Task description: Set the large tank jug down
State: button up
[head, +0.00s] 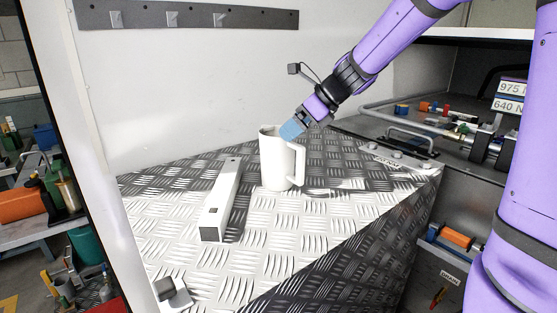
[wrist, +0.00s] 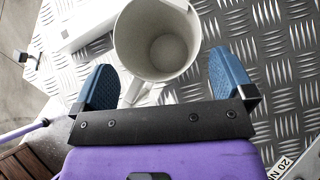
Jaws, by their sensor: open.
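The large jug (head: 274,160) is white, with a handle on its right side in the head view. It stands upright on the metal tread-plate surface (head: 262,222). In the wrist view I look down into the open, empty jug (wrist: 157,42). My gripper (head: 291,131) is at the jug's upper rim in the head view. In the wrist view its two blue fingers (wrist: 165,82) are spread wide, one on each side of the jug, with visible gaps to its wall. The handle's lower part is partly hidden near the left finger in the wrist view.
A long white rectangular bar (head: 223,198) lies left of the jug. A small grey block (head: 172,293) sits at the near left edge. A hook rail (head: 190,15) is on the back wall. A shelf with pipes and fittings (head: 430,125) stands at right. The plate before the jug is clear.

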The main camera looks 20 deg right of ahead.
aim_at(284, 163)
jog(key=x, duration=0.4)
jog(key=shift+a+f, duration=0.1)
jog(key=shift+f, duration=0.2)
jog(key=c, duration=1.1)
